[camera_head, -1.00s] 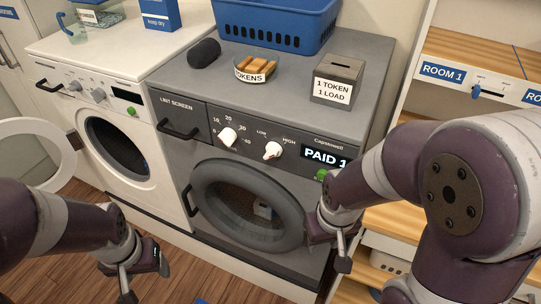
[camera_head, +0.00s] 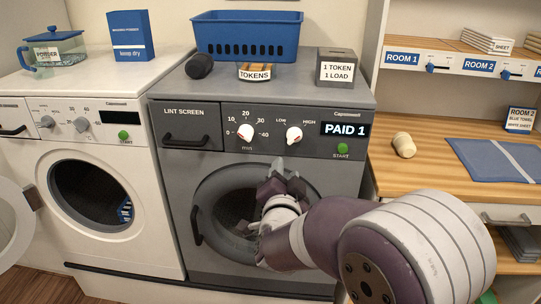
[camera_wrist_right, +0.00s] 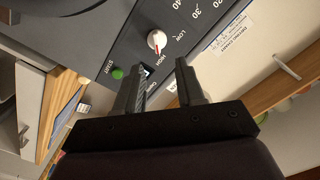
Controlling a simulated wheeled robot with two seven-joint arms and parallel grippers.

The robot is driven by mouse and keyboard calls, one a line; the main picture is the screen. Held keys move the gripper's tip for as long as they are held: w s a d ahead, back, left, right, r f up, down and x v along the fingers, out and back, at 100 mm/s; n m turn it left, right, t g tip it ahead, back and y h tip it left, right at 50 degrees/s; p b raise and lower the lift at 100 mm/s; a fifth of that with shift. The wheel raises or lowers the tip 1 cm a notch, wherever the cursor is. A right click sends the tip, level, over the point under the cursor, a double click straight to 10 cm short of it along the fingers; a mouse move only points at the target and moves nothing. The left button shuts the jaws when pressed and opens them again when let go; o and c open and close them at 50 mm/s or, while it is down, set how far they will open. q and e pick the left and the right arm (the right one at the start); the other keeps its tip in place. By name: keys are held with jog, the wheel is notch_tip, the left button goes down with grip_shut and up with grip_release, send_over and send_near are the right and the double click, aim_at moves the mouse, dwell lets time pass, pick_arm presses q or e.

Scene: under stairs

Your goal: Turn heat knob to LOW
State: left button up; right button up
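The heat knob (camera_head: 294,134) is a white dial with a red mark, between the LOW and HIGH labels on the grey dryer's (camera_head: 268,170) panel. My right gripper (camera_head: 284,172) is in front of the dryer door, just below the knob in the head view. In the right wrist view the gripper (camera_wrist_right: 160,70) has its fingers apart with nothing held between them. The knob is beyond the fingertips, apart from them. My left gripper is not in view.
The timer knob (camera_head: 245,132) is left of the heat knob; the green START button (camera_head: 343,148) and PAID 1 display (camera_head: 346,129) are right. A tokens dish (camera_head: 255,73), token box (camera_head: 336,68) and blue basket (camera_head: 247,34) stand on top. Wooden shelves (camera_head: 440,150) are at right.

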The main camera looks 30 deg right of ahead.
aim_at(295, 140)
jog(key=shift+m+h, duration=0.3)
jog(key=shift+m, duration=0.1)
jog(key=x, duration=0.9)
jog(key=d+x, duration=0.1)
jog(key=x, duration=0.3)
jog(key=shift+d+r, duration=0.25)
jog(key=shift+d, duration=0.05)
grip_shut()
